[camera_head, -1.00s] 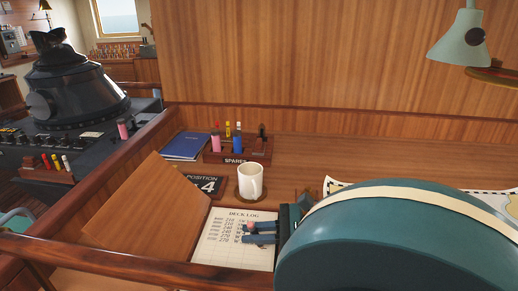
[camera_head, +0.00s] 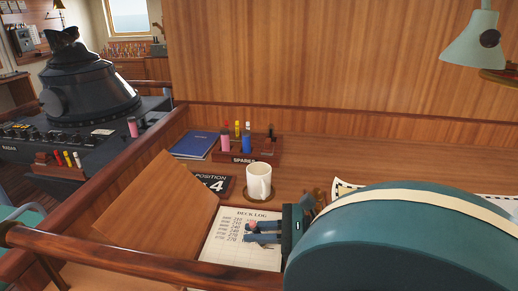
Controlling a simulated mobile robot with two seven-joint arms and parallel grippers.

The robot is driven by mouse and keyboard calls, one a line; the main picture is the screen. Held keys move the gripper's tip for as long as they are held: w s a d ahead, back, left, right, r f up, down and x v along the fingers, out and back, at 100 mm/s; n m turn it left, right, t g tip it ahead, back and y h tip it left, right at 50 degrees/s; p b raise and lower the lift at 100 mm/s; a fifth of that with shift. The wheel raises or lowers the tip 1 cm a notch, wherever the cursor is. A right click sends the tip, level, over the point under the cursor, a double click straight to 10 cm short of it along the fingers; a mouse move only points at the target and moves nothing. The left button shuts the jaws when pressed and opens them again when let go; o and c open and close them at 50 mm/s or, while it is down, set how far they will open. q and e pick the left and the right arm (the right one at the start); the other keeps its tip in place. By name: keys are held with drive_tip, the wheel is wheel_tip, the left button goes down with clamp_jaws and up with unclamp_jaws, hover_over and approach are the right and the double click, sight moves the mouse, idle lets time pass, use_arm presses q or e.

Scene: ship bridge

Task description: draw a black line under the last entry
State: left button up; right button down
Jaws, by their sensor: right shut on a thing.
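The deck log (camera_head: 222,251) is a white page titled DECK LOG, with rows of handwritten-looking entries, lying in the desk below the mug. My right gripper (camera_head: 249,232) comes in from the right, over the right part of the page by the lower entries. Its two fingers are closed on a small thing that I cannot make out. The fingers hide part of the rows, and I cannot tell whether the held thing touches the paper. No line under the last entry can be made out. My left gripper is not in view.
A white mug (camera_head: 259,180) stands just above the log. Behind it a SPARES rack (camera_head: 232,155) holds several coloured markers, beside a blue book (camera_head: 195,144). A POSITION sign (camera_head: 211,186) and a sloped wooden board (camera_head: 155,208) are on the left. A wooden rail (camera_head: 130,255) runs in front.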

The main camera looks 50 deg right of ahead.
drive_tip(key=shift+w+a, duration=0.25)
drive_tip(key=shift+w, duration=0.2)
drive_tip(key=shift+w, duration=0.1)
drive_tip(key=shift+w+a, duration=0.25)
drive_tip(key=shift+w, duration=0.15)
drive_tip(key=shift+w, duration=0.1)
drive_tip(key=shift+w+a, duration=0.25)
drive_tip(key=shift+w, duration=0.1)
drive_tip(key=shift+w, duration=0.15)
idle(0.4)
drive_tip(key=shift+w+a, duration=0.25)
drive_tip(key=shift+w, duration=0.15)
drive_tip(key=shift+w+a, duration=0.1)
drive_tip(key=shift+w+a, duration=0.2)
drive_tip(key=shift+w, duration=0.2)
